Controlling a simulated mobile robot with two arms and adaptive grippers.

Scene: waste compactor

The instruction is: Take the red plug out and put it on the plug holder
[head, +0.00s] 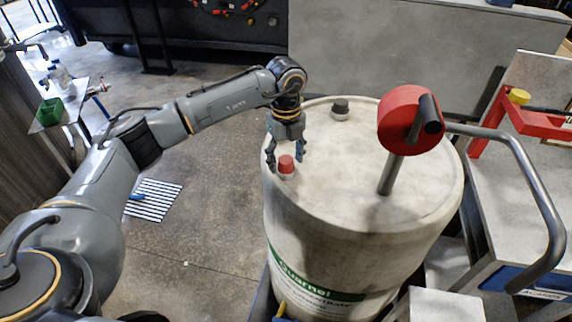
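The red plug (286,163) sits upright in a pale collar near the left edge of the top of a white drum (350,195). My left gripper (286,156) points down over the plug. Its two fingers are spread apart, one to the left of the plug and one to the right and a little behind. I cannot tell whether either finger touches the plug. My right gripper is not in view. A red holder-like bracket (488,135) stands on the grey surface at the right; I cannot tell whether it is the plug holder.
A red round pump head (405,122) on a metal post rises from the drum top. A dark cap (340,107) sits at the drum's back. A curved metal handrail (535,190) stands at the right. Left of the drum is open floor with a striped mat (155,200).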

